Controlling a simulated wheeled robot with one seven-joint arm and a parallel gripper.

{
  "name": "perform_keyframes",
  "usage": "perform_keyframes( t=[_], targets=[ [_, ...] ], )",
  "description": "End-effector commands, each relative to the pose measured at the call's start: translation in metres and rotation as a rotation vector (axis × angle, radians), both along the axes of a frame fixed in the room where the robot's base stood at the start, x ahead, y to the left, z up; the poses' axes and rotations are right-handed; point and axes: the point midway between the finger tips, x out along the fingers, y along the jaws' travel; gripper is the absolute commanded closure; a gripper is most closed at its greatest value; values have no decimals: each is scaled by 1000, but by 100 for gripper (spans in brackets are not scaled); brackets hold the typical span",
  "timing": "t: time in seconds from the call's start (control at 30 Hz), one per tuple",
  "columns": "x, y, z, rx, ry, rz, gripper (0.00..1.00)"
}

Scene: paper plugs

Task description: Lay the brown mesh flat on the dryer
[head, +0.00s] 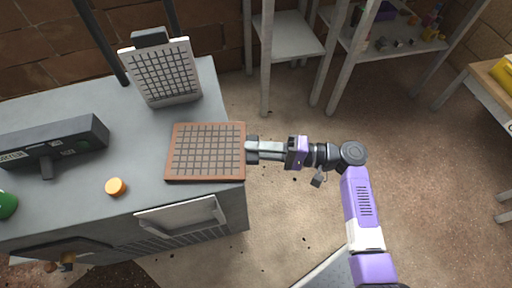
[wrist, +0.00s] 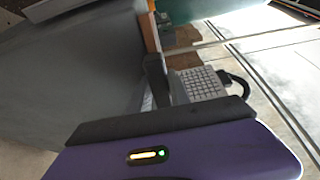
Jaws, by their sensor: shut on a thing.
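The brown mesh (head: 206,151), a square brown frame with a grey grid, is level or nearly so over the right end of a grey cabinet-like unit (head: 140,130), which looks like the dryer. I cannot tell whether it touches the top. My gripper (head: 250,150) comes from the right and is shut on the mesh's right edge. In the wrist view a brown strip, likely the mesh's edge (wrist: 150,32), shows beyond a dark finger; most of the mesh is hidden there.
A pale mesh (head: 167,74) stands tilted at the back of the unit. A dark box-shaped device (head: 50,146), an orange round piece (head: 116,187) and a green object (head: 7,205) are to the left. Shelves (head: 290,40) stand behind; floor is open on the right.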

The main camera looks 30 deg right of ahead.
Motion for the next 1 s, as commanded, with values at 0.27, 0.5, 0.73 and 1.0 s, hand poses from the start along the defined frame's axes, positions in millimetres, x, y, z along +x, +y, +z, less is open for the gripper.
perform_keyframes(
  t=[0.27, 0.5, 0.73, 1.0],
  targets=[
    [0, 0, 0, 0, 0, 0, 51],
    [-2, -3, 0, -1, 1, -1, 51],
    [-21, -27, 0, 1, 1, -4, 51],
    [-45, -55, 0, 0, 0, -1, 51]
  ],
)
